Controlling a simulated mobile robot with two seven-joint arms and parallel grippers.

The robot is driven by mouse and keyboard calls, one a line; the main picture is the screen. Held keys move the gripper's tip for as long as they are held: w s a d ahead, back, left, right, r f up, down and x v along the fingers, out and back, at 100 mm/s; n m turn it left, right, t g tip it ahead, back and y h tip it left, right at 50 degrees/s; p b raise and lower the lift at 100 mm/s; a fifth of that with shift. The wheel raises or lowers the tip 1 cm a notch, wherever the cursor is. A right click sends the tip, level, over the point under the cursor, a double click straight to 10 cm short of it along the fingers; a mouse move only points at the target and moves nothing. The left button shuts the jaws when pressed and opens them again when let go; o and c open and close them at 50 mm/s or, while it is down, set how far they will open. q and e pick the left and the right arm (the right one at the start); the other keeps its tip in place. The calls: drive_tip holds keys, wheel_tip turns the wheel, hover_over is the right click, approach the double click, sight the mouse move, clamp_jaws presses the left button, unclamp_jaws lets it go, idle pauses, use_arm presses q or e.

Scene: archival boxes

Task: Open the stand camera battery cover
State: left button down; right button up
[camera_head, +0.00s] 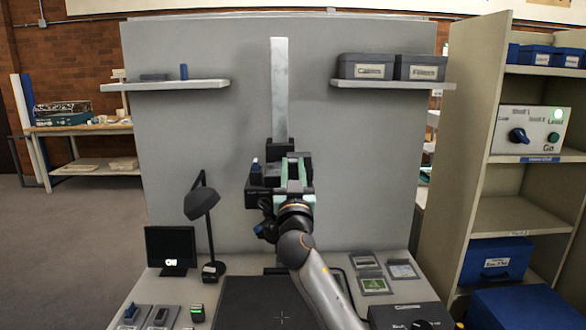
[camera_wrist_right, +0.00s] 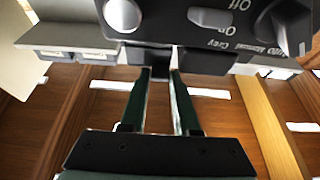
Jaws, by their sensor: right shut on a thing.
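The stand camera (camera_head: 272,175) is a dark body on a pale upright column (camera_head: 280,90) in front of the grey panel. My right gripper (camera_head: 292,165) is up against it and partly hides it. In the right wrist view, the camera's dark face (camera_wrist_right: 215,25) has a knob, a grey lever and On and Off labels. My right gripper (camera_wrist_right: 161,72) reaches its near edge, its two fingers close together and shut on a small part there, apparently the battery cover. The fingertips hide most of that part, and I cannot tell how far open it is. My left gripper is not in view.
The desk below holds a small monitor (camera_head: 171,249), a black lamp (camera_head: 201,203), a dark mat (camera_head: 245,300) and several small cards. Shelves flank the column, the right one with two grey boxes (camera_head: 365,67). A tall shelf unit (camera_head: 470,130) stands at the right.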

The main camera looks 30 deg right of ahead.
clamp_jaws()
